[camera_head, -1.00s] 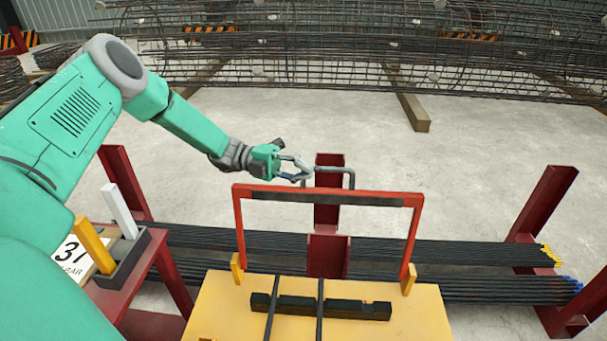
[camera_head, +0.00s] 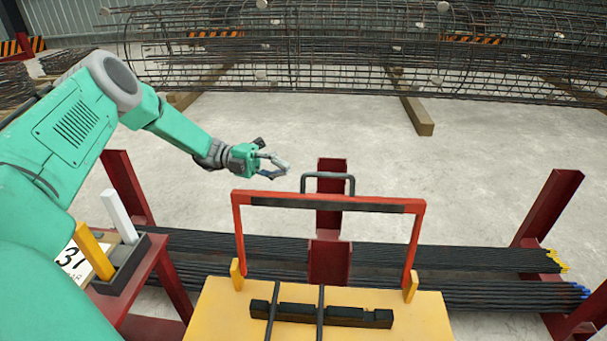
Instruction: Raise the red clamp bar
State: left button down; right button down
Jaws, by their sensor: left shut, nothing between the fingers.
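The red clamp bar (camera_head: 417,235) is an upright red frame with a dark grip along its top. It stands over the yellow table (camera_head: 222,318), its feet at yellow brackets on both sides. A black notched block (camera_head: 350,312) lies on the table, with two dark bars across it. My left gripper (camera_head: 285,167) is shut and empty. It is above and left of the clamp bar's top, apart from it. My right gripper is not in view.
A grey handle-shaped loop (camera_head: 328,177) stands behind the clamp bar by a red post (camera_head: 331,218). Long dark rebars (camera_head: 460,255) run across behind the table. A red side stand at left holds a holder (camera_head: 125,263) with white and yellow pieces. A rebar cage (camera_head: 350,50) lies at the back.

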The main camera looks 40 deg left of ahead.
pick_arm(q)
jog(key=shift+s+a+r, duration=0.1)
jog(key=shift+s+a, duration=0.3)
jog(key=shift+a, duration=0.3)
jog(key=shift+s+a+f, duration=0.1)
jog(key=shift+s+a, duration=0.3)
jog(key=shift+a, duration=0.35)
jog(key=shift+s+a+r, duration=0.1)
jog(key=shift+s+a, duration=0.3)
jog(key=shift+a, duration=0.3)
